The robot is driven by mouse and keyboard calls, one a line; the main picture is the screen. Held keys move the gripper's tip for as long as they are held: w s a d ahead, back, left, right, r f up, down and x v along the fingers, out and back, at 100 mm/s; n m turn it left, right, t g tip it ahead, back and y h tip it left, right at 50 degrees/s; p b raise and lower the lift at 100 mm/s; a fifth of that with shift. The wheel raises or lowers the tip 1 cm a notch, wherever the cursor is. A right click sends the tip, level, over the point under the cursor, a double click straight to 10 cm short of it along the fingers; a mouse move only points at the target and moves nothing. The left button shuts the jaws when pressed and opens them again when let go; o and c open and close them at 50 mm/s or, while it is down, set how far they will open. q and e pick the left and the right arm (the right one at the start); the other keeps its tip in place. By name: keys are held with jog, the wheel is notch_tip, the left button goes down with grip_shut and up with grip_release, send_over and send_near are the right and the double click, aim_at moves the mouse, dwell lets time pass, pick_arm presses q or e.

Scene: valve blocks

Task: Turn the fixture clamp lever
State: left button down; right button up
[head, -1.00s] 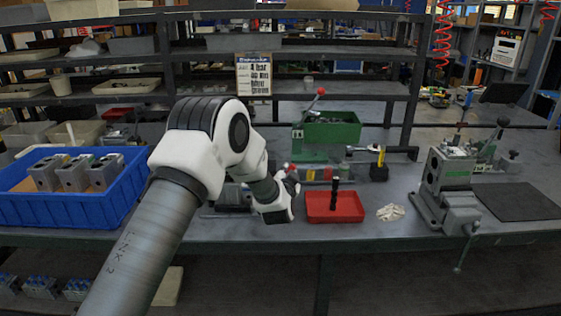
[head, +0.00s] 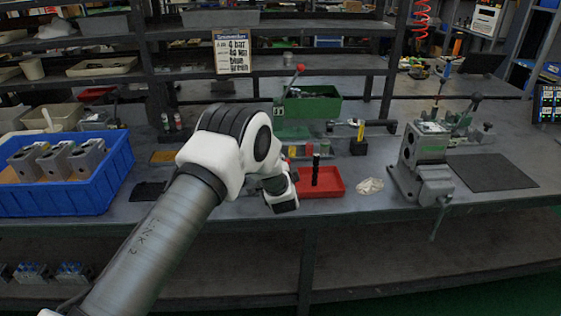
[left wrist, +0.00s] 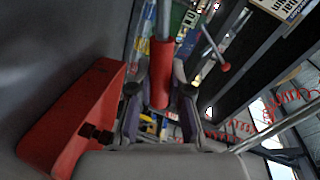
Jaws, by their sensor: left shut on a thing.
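My left gripper (head: 283,190) is low over the bench, at the left edge of the red tray (head: 333,184). In the left wrist view the left gripper (left wrist: 160,100) is shut on a red-sleeved metal rod (left wrist: 160,75). I cannot tell which piece this rod belongs to, and the head view hides it behind my arm. A green fixture with a red-knobbed lever (head: 299,68) stands behind the tray; a red-knobbed rod (left wrist: 224,67) also shows in the left wrist view. A grey fixture (head: 420,165) stands on the right, with a black-knobbed lever (head: 475,98) behind it. My right gripper is out of view.
A blue crate (head: 75,195) with grey valve blocks stands on the left. A pale crumpled cloth (head: 369,186) and a black mat (head: 487,172) lie to the right. Shelves close off the back.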

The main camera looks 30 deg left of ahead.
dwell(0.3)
pick_arm(q)
jog(key=c, duration=1.1)
grip_release()
jog(key=shift+w+f, duration=0.1)
jog(key=v, duration=1.2)
